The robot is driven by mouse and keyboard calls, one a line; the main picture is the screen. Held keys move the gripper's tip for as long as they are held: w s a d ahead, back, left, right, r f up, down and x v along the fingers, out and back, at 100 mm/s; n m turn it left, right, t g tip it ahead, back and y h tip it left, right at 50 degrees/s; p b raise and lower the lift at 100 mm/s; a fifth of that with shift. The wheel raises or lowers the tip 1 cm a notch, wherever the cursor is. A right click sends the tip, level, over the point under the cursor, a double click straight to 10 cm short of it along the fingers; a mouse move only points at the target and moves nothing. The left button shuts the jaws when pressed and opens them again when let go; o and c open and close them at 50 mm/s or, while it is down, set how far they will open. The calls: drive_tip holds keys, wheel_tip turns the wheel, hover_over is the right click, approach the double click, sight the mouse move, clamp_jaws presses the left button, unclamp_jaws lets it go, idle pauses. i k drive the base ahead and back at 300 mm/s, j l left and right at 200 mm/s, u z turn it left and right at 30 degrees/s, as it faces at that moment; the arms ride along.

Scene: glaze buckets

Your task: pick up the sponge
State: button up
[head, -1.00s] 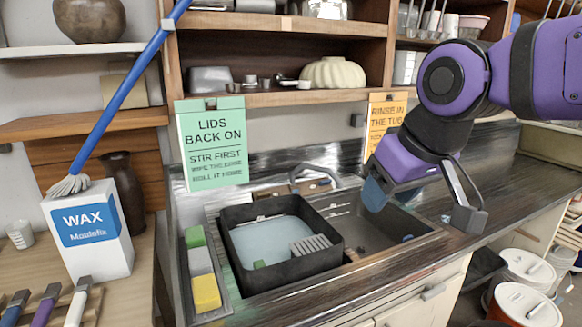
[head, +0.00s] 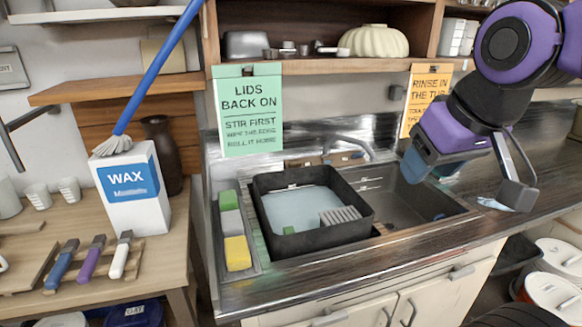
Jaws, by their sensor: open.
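A narrow grey tray (head: 254,268) stands along the left side of the black tub. It holds a yellow block (head: 237,253), a grey block (head: 230,223) and a green block (head: 228,200) in a row; they look like sponges, but I cannot tell which one is meant. A small green piece (head: 289,230) and a grey ribbed block (head: 340,215) are in the tub's pale water (head: 295,205). My gripper (head: 466,180) is open and empty over the right side of the sink, well to the right of the tray.
The black tub (head: 312,240) sits at the sink's left, near the faucet (head: 350,140). A green sign (head: 248,115) and an orange sign (head: 427,98) hang behind. The counter's front strip is clear.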

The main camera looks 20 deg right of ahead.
sight(228, 201)
drive_tip(key=z, duration=1.05)
drive_tip(key=u, duration=1.45)
drive_tip(key=i+j+z, duration=0.2)
drive_tip(key=i+j, duration=0.15)
drive_tip(key=i+j+z, duration=0.2)
drive_tip(key=i+j, duration=0.15)
drive_tip(key=j, duration=0.2)
